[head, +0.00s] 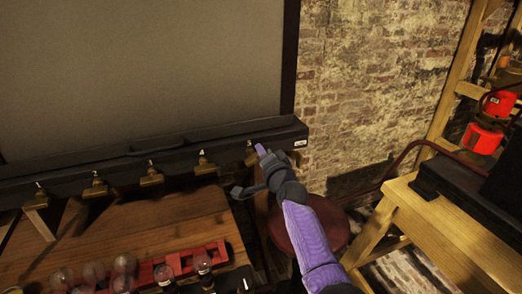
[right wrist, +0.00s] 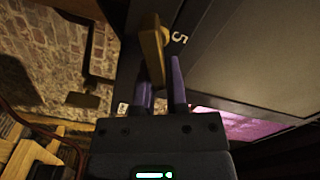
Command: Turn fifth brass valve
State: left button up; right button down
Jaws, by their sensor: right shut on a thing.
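A row of several brass valves runs along the dark ledge below the large grey panel in the head view. The fifth brass valve (head: 251,156) is the one at the right end; in the right wrist view its brass handle (right wrist: 152,42) stands beside a white "5" on the dark frame. My right gripper (head: 259,150) is at this valve. In the right wrist view its purple fingers (right wrist: 161,76) are on either side of the handle's lower part and are shut on it. The fingers partly hide the valve. My left gripper is not in view.
A round dark red stool (head: 320,232) stands under my right arm. A wooden bench (head: 440,225) is at the right, before a brick wall (head: 375,70).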

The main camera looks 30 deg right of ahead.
jog(key=m, duration=0.2)
jog(key=f+m, duration=0.1)
jog(key=shift+d+m, duration=0.15)
jog(key=shift+m, duration=0.25)
jog(key=shift+f+m, duration=0.1)
jog(key=shift+m, duration=0.7)
jog(key=c, duration=0.7)
grip_release()
jog(key=shift+o, duration=0.2)
jog(key=p+v, duration=0.3)
jog(key=v, duration=0.7)
